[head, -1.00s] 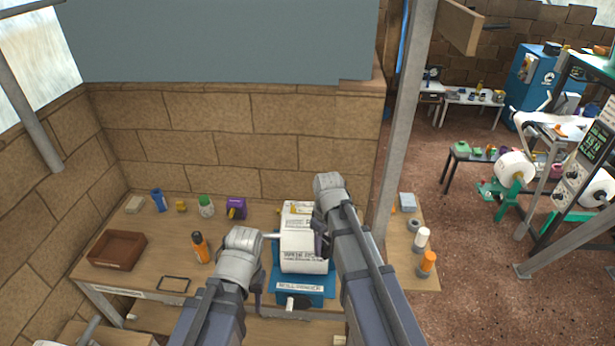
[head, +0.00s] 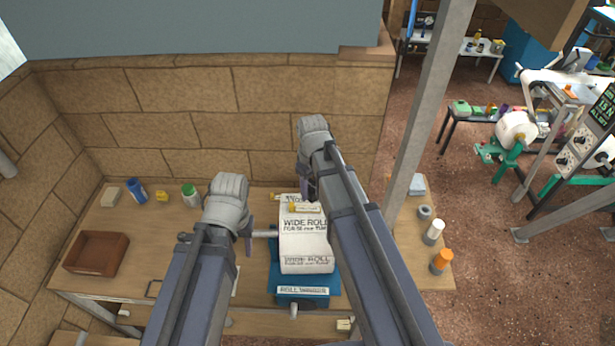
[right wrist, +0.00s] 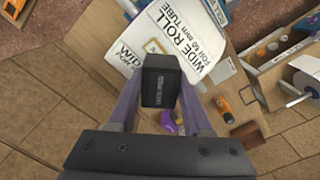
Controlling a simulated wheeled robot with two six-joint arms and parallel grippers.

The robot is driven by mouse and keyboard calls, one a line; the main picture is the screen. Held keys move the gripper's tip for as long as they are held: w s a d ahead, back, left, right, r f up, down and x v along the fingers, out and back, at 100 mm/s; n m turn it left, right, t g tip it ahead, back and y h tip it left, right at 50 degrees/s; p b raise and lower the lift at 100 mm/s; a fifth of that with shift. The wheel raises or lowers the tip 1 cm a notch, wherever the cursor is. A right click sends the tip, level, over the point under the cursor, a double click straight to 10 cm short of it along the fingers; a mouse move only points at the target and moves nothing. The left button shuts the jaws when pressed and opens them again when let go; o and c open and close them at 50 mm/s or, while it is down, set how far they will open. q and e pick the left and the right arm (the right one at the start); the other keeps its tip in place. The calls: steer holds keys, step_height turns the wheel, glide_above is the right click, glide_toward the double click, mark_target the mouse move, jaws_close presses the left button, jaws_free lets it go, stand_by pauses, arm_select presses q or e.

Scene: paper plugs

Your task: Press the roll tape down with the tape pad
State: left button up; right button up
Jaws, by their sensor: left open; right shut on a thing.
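The wide white paper roll (head: 305,245) sits on the blue roll winder (head: 290,292). A small yellowish tape strip (head: 304,208) lies on its upper face; its end also shows in the right wrist view (right wrist: 152,46). My right gripper (head: 306,186) is at the roll's far edge in the head view. In the right wrist view it is shut on a black block, the tape pad (right wrist: 160,82), which appears in front of the roll's edge. I cannot tell whether they touch. My left gripper (head: 247,240) is open beside the roll's left side, near the spindle.
A brown tray (head: 97,253), a blue cup (head: 136,190) and a green-capped bottle (head: 190,195) stand on the left of the bench. An orange bottle (right wrist: 222,108) shows in the right wrist view. A metal post (head: 425,120) rises right of my right arm.

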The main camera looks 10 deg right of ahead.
mark_target(311, 209)
steer(key=shift+w+f, duration=0.1)
steer(key=shift+w, duration=0.1)
steer(key=shift+s+f+b, duration=0.15)
steer(key=shift+f+b, duration=0.05)
steer(key=shift+b, duration=0.1)
step_height(311, 209, down, 5)
steer(key=b, duration=0.5)
steer(key=shift+f, duration=0.2)
steer(key=shift+f+b, duration=0.55)
steer(key=shift+b, duration=0.25)
stand_by(1.0)
stand_by(0.7)
step_height(311, 209, up, 7)
steer(key=p, duration=0.7)
steer(key=shift+s+f, duration=0.1)
stand_by(0.5)
